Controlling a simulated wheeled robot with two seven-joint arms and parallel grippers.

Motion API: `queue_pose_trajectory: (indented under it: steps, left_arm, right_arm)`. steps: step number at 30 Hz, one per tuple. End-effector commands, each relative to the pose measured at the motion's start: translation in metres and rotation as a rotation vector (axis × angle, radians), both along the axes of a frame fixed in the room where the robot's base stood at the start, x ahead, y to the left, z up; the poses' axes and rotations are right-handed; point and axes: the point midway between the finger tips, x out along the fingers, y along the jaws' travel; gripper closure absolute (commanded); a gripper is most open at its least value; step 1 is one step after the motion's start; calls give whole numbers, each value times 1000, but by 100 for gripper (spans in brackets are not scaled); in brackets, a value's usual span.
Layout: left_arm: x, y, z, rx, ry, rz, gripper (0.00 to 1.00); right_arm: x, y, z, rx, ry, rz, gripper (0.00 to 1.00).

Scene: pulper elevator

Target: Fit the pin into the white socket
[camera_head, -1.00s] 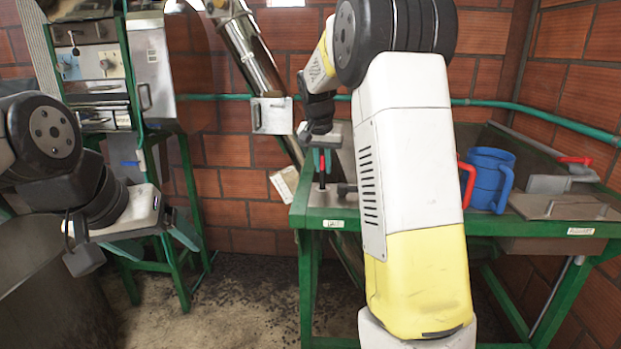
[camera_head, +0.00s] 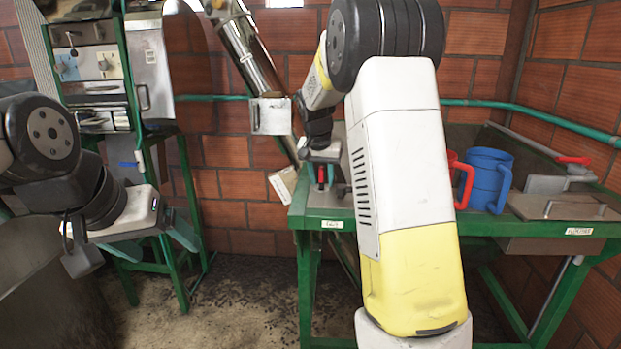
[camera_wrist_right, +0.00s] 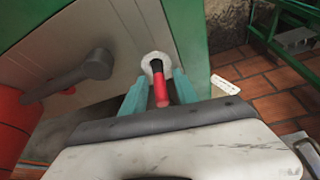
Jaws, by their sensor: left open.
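The pin (camera_head: 321,176), red above and dark below, stands upright at the left end of the green bench. In the right wrist view the pin (camera_wrist_right: 160,84) reaches down into the ring of the white socket (camera_wrist_right: 147,63). How deep it sits I cannot tell. My right gripper (camera_head: 321,175) points down, its teal fingers on either side of the pin; it looks shut on the pin, also in the wrist view (camera_wrist_right: 160,84). In the head view the socket is not clear. My left gripper (camera_head: 182,236) is open and empty at the left, away from the bench.
A dark handle (camera_wrist_right: 97,63) lies beside the socket. A red mug (camera_head: 461,180) and a blue mug (camera_head: 489,178) stand on the green bench (camera_head: 480,225), right of my arm. A metal chute (camera_head: 250,50) slopes behind. A machine (camera_head: 100,75) stands at the back left.

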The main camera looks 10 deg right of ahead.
Motion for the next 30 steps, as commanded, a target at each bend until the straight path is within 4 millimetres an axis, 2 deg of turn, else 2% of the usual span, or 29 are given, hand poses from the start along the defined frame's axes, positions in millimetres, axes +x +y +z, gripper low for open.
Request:
queue_pose_trajectory:
  steps: [4, 7, 15, 21, 26, 29, 30]
  left_arm:
    - [0, 0, 0, 0, 0, 0, 20]
    - [0, 0, 0, 0, 0, 0, 20]
    - [0, 0, 0, 0, 0, 0, 20]
    - [0, 0, 0, 0, 0, 0, 20]
    - [0, 0, 0, 0, 0, 0, 20]
    - [0, 0, 0, 0, 0, 0, 20]
    - [0, 0, 0, 0, 0, 0, 20]
  right_arm:
    - [0, 1, 6, 0, -2, 0, 64]
    - [-4, 3, 18, 1, -4, 1, 64]
    - [-24, 12, 72, 3, -6, 1, 64]
    - [-36, 18, 102, 0, -2, 2, 64]
    - [-44, 19, 113, 6, 0, 3, 64]
    - [-60, 15, 116, 33, 0, 27, 64]
    - [-72, 13, 117, 53, -1, 46, 64]
